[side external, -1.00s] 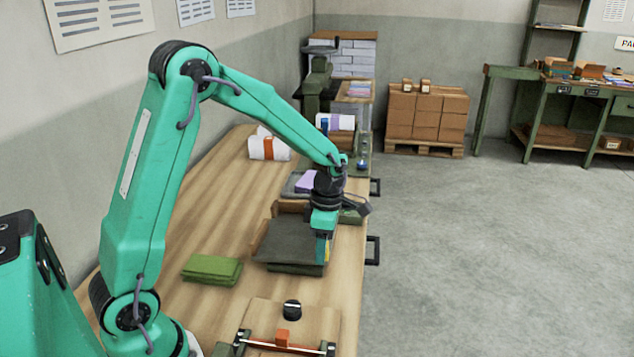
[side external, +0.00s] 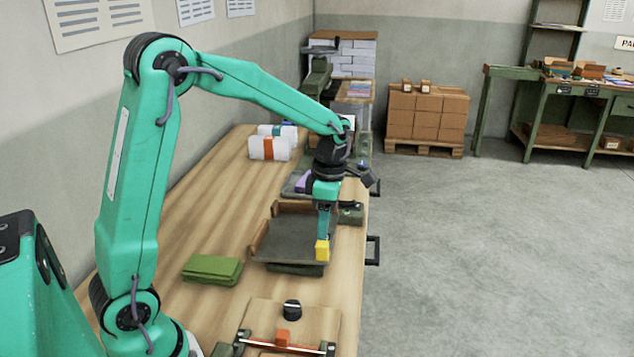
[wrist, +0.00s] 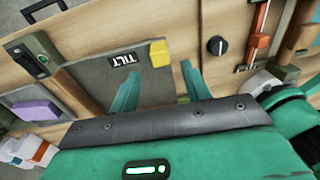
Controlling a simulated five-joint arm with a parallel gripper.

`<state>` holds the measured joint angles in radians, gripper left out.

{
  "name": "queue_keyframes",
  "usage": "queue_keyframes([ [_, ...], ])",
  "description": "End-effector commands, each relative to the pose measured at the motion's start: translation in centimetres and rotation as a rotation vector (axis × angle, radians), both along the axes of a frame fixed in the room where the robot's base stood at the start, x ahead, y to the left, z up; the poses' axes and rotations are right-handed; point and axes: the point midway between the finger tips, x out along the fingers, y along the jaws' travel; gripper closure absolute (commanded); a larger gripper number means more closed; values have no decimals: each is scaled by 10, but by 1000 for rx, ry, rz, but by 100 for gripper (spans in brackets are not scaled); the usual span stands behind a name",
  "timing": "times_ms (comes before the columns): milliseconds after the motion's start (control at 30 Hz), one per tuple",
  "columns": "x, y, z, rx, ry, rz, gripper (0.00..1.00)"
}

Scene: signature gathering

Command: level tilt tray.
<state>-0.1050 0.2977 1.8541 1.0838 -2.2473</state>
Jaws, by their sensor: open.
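The tilt tray is a grey plate with wooden rims (side external: 280,239), on a dark base on the bench. Its plate also shows in the wrist view (wrist: 90,72), with a black TILT label (wrist: 122,58). I cannot tell its exact slope. A yellow block (side external: 322,250) sits at the tray's near right corner; it shows in the wrist view (wrist: 159,53) beyond my fingertips. My gripper (side external: 325,230) points down over the tray's right part. In the wrist view my gripper (wrist: 158,78) has its two teal fingers apart, with nothing between them.
A green folded cloth (side external: 212,269) lies left of the tray. A wooden board with a black knob (side external: 292,309) and an orange slider (side external: 282,338) lies nearer. A purple item (side external: 303,181) and white bundles (side external: 268,148) are behind. Bare bench is at left.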

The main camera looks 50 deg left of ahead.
Motion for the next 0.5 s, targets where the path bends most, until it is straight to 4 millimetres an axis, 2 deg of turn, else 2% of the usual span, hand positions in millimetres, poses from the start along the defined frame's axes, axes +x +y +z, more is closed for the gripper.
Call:
queue_keyframes([
  [167,1,0,10,0,0,0,53],
  [433,1,0,11,0,0,0,53],
  [500,1,0,11,0,0,-1,64],
])
